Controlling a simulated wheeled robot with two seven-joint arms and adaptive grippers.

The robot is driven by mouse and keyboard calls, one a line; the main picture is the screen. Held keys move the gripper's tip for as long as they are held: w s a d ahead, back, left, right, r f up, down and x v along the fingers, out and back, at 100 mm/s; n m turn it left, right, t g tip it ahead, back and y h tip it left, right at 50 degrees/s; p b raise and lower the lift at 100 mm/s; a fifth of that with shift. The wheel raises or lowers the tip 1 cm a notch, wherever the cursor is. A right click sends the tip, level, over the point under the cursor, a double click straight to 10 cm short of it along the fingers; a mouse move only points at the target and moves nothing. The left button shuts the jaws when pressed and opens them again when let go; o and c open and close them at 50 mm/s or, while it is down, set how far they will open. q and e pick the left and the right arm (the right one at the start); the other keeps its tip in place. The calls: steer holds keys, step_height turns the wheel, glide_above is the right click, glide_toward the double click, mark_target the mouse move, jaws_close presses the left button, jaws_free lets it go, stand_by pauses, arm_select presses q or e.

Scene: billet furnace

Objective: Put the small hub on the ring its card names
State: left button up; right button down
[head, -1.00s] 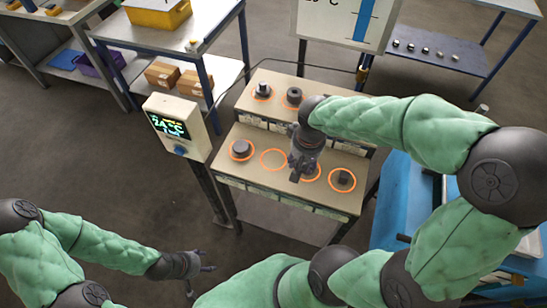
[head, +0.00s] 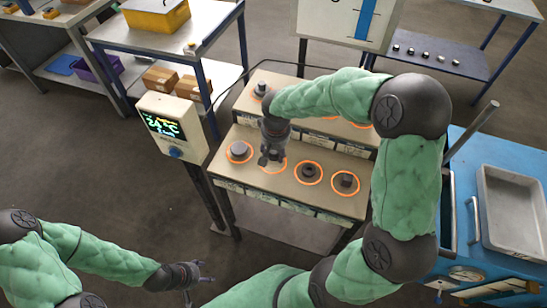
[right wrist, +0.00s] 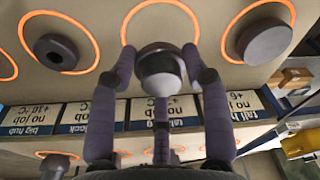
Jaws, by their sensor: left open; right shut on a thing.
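My right gripper (head: 271,160) is over the second ring from the left (head: 284,170) in the front row. In the right wrist view, its fingers (right wrist: 160,68) are shut on a grey round small hub (right wrist: 161,56). The hub overlaps the lower part of an orange ring (right wrist: 152,8) there; I cannot tell whether it touches the surface. The cards (right wrist: 180,110) along the edge appear upside down, and several words are partly covered. In the head view the gripper hides most of the held hub. My left gripper (head: 195,275) is open and empty, away from the stand.
Neighbouring front rings hold a wide disc (head: 239,149), a part with a hole (head: 309,171) and a dark block (head: 346,180). A hub (head: 261,88) stands behind. A display post (head: 172,125) is left; a blue unit with a grey tray (head: 515,210) is right.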

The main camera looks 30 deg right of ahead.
mark_target(273, 157)
steer(key=shift+w+f+b, duration=0.15)
steer(key=shift+f+b, duration=0.3)
steer(key=shift+f, duration=0.45)
steer(key=shift+w+f+b, duration=0.1)
steer(key=shift+f+b, duration=0.35)
steer(key=shift+f, duration=0.4)
steer(key=shift+f, duration=0.15)
steer(key=c, duration=0.6)
jaws_free()
steer(key=r+p, duration=0.1)
steer(key=r, duration=0.3)
steer(key=s+r+p, duration=0.1)
steer(key=r+p, duration=0.1)
steer(key=r, duration=0.2)
steer(key=r+p, duration=0.1)
steer(key=r, duration=0.3)
steer(key=shift+s+a+r+p, duration=0.1)
steer(key=shift+s+a+p, duration=0.15)
steer(key=shift+p, duration=0.15)
